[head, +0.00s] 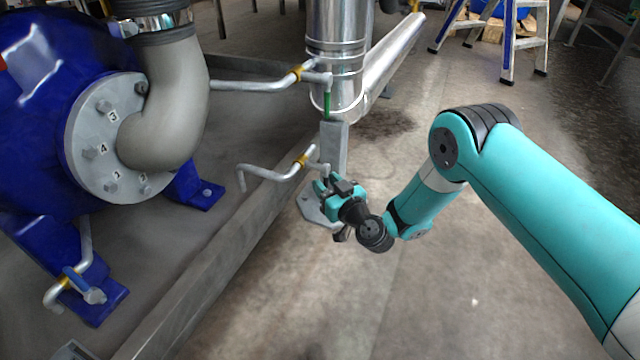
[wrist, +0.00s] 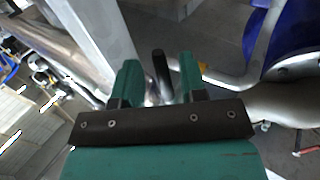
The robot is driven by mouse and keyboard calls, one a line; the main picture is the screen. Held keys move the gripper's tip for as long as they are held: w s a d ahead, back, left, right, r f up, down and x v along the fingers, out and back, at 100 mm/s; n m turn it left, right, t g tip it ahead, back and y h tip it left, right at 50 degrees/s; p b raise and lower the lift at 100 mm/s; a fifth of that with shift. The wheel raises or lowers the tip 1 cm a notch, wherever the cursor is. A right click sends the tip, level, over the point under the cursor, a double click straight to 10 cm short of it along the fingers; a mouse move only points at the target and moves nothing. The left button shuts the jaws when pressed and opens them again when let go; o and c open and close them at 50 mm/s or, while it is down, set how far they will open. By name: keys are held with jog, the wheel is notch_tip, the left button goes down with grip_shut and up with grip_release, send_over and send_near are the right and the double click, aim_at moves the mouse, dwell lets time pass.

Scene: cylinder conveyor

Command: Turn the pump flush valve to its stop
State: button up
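A short pipe branch with a yellow band (head: 300,160) ends at a small valve (head: 322,169) beside the grey post in the head view. My gripper (head: 326,187) is right below this valve, its teal fingers pointing up toward it. In the wrist view a dark lever (wrist: 160,72) shows between the two fingers of my gripper (wrist: 158,62), with a gap on each side. The fingers are apart and not closed on it. I cannot tell how deep the lever sits between them. The valve's handle is mostly hidden behind the gripper in the head view.
A second valve with a green handle (head: 327,104) is above, and one with a blue handle (head: 77,279) is at lower left. The blue pump (head: 35,120) stands left, the grey post (head: 335,147) close by. Open floor (head: 440,290) lies right.

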jog(key=shift+a, duration=0.1)
jog(key=shift+s+a, duration=0.1)
jog(key=shift+a, duration=0.05)
grip_shut()
jog(key=shift+d, duration=0.4)
jog(key=shift+a, duration=0.3)
jog(key=s+a+r+m+g+p, duration=0.2)
jog(key=s+r+m+g+p, duration=0.3)
jog(key=m+g+p, duration=0.6)
jog(key=p, duration=0.6)
